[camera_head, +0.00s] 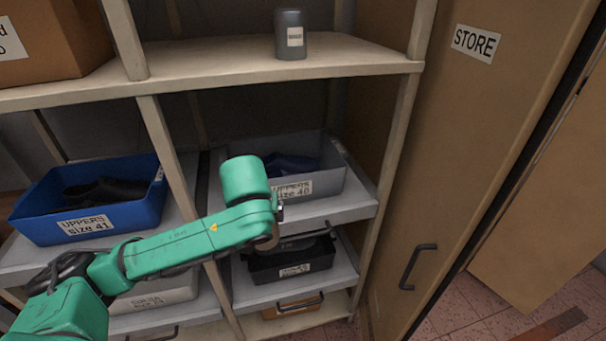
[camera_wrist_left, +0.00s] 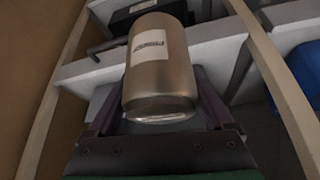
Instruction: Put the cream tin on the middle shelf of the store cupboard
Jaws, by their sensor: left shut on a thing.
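In the left wrist view the tin (camera_wrist_left: 160,75) is a tan-looking cylinder with a white label whose print is blurred. My left gripper (camera_wrist_left: 160,108) is shut on it, with a finger on each side. In the head view my left arm reaches in front of the rack. Its gripper and the tin are hidden behind the green wrist there. The store cupboard (camera_head: 440,150) stands at the right, a tan front with a STORE label and a dark handle (camera_head: 416,266). Its shelves are not in view. My right gripper is not in view.
A dark grey labelled canister (camera_head: 291,44) stands on the upper rack shelf (camera_head: 200,69). Below are a blue bin (camera_head: 120,212), a grey bin (camera_head: 322,182) and a black bin (camera_head: 300,262). Rack posts stand close to my left arm. Some tiled floor (camera_head: 490,300) is clear at the lower right.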

